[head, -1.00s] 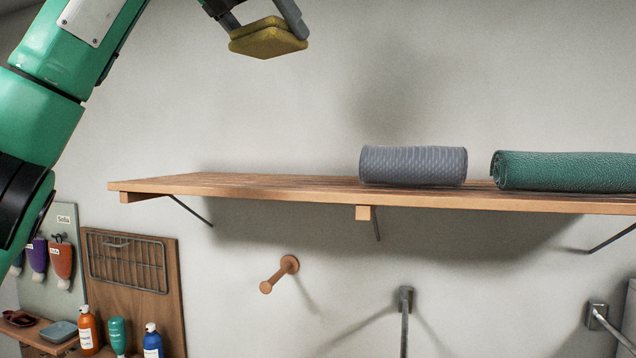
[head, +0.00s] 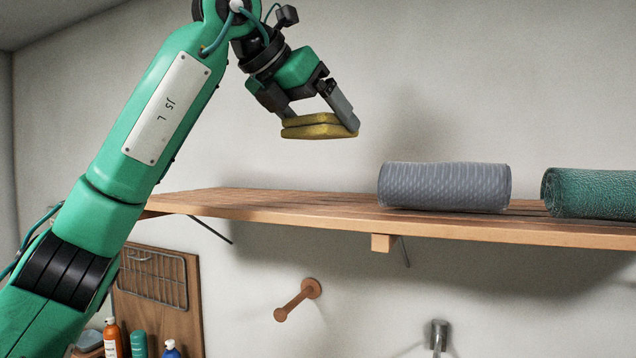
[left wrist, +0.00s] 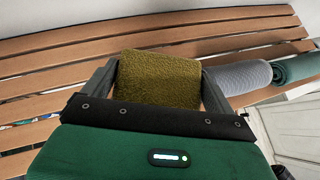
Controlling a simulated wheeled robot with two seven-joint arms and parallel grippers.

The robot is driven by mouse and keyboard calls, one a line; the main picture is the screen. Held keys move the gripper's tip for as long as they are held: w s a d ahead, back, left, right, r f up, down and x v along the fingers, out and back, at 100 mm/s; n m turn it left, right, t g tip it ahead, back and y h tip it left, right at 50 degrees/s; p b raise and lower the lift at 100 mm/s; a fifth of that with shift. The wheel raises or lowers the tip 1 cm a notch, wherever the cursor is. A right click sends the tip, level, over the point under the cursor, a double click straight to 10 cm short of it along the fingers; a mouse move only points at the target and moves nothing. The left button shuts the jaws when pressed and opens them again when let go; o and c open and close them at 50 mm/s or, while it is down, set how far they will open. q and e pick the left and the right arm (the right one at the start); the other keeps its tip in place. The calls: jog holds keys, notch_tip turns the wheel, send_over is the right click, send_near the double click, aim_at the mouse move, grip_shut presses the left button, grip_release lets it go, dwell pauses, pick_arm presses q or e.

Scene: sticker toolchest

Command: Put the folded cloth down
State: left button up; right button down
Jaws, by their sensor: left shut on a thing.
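The folded cloth (head: 318,127) is mustard yellow, flat and layered. My left gripper (head: 322,118) is shut on it, with one finger at each side, and holds it above the wooden shelf (head: 270,205) with a clear gap in the head view. In the left wrist view the cloth (left wrist: 160,80) sits between the two fingers, with shelf slats (left wrist: 60,60) behind and below it. My right gripper is in neither view.
A grey rolled mat (head: 445,187) and a green rolled mat (head: 590,192) lie on the shelf to the right. The shelf's left part is bare. A wooden peg (head: 298,298) sticks out of the wall below. Several bottles (head: 138,343) stand at lower left.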

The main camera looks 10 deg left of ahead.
pick_arm(q)
jog(key=f, duration=0.2)
jog(key=f+p, duration=0.1)
jog(key=f, duration=0.2)
jog(key=shift+s+a+f, duration=0.1)
jog(key=shift+s+f, duration=0.1)
jog(key=shift+f, duration=0.1)
jog(key=shift+f+p, duration=0.35)
jog(key=shift+f, duration=0.15)
notch_tip(320, 180, down, 3)
jog(key=shift+r+p, duration=0.2)
jog(key=shift+p, duration=0.4)
jog(key=shift+f, duration=0.65)
jog(key=o, duration=0.8)
jog(key=shift+r, duration=0.1)
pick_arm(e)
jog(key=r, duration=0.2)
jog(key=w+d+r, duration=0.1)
